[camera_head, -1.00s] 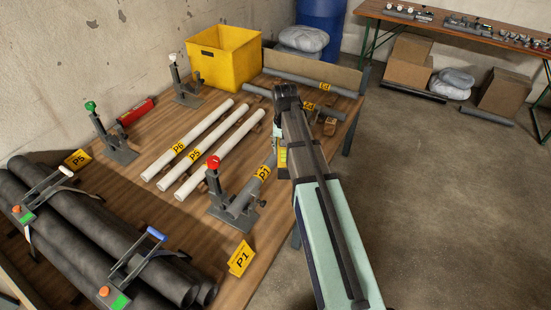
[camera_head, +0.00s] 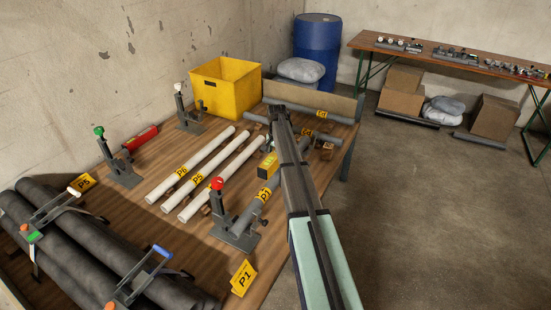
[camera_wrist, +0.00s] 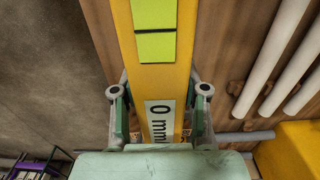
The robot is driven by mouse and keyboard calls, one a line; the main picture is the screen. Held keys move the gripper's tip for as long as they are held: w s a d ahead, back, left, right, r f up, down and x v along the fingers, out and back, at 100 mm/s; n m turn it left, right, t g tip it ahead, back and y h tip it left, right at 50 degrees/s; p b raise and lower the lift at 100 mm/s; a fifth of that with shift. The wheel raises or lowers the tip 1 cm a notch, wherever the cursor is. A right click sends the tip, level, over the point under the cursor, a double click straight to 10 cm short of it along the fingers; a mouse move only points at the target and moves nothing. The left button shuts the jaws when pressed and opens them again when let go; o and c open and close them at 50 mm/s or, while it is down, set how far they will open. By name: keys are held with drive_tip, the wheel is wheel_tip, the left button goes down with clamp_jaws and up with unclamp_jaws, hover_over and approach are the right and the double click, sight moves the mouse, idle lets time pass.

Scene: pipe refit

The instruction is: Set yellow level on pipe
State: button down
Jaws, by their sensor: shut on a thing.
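The yellow level (camera_head: 267,166) shows beside my arm in the head view, just past the upper end of a grey pipe (camera_head: 254,207). That pipe carries a yellow tag and lies at the stand with the red knob (camera_head: 217,184). In the wrist view the level (camera_wrist: 160,75) runs up between the fingers of my gripper (camera_wrist: 161,105), with green panels and a "0 mm" label on its face. My gripper is shut on the level. My arm hides part of the level and pipe, and I cannot tell whether they touch.
A yellow bin (camera_head: 226,87) stands at the back. Thick black pipes (camera_head: 75,240) with clamps fill the front left. A P1 sign (camera_head: 243,278) stands at the near edge.

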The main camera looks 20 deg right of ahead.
sight(276, 175)
drive_tip(key=shift+f+b, duration=1.35)
drive_tip(key=shift+f, duration=2.3)
drive_tip(key=shift+s+a, duration=0.1)
drive_tip(key=shift+a, duration=0.05)
drive_tip(key=shift+f, duration=0.3)
drive_tip(key=c, duration=0.5)
unclamp_jaws()
wheel_tip(276, 175, up, 12)
